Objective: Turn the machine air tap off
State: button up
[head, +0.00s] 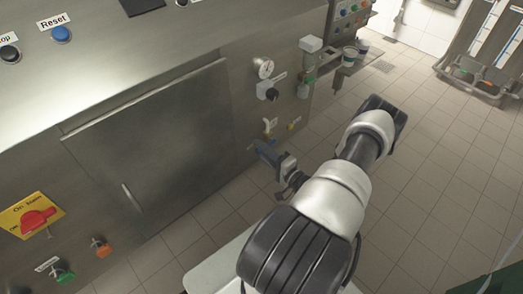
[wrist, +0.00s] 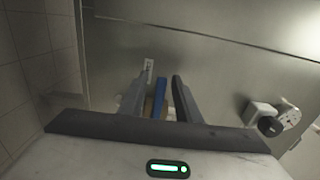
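The machine air tap (head: 268,131) is low on the steel machine's right part in the head view, by a small white label, with its lower part hidden behind my gripper. In the wrist view a blue lever (wrist: 160,97), which looks like the tap's handle, stands between my fingers. My gripper (head: 254,147) is at the tap in the head view, side-on. In the wrist view my gripper (wrist: 160,76) is open, with one finger on each side of the lever. The lever is nearer the right finger; I cannot tell whether they touch.
A pressure gauge (head: 263,68) and a black regulator knob (head: 272,94) stick out above the tap. A red rotary switch (head: 38,219) is at the far left. A filling unit (head: 310,66) stands out to the right. Tiled floor (head: 440,190) is clear at right.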

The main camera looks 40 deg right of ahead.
jog(key=s+d+p, duration=0.1)
jog(key=s, duration=1.6)
jog(key=shift+s+d+p, duration=0.15)
jog(key=shift+p, duration=0.15)
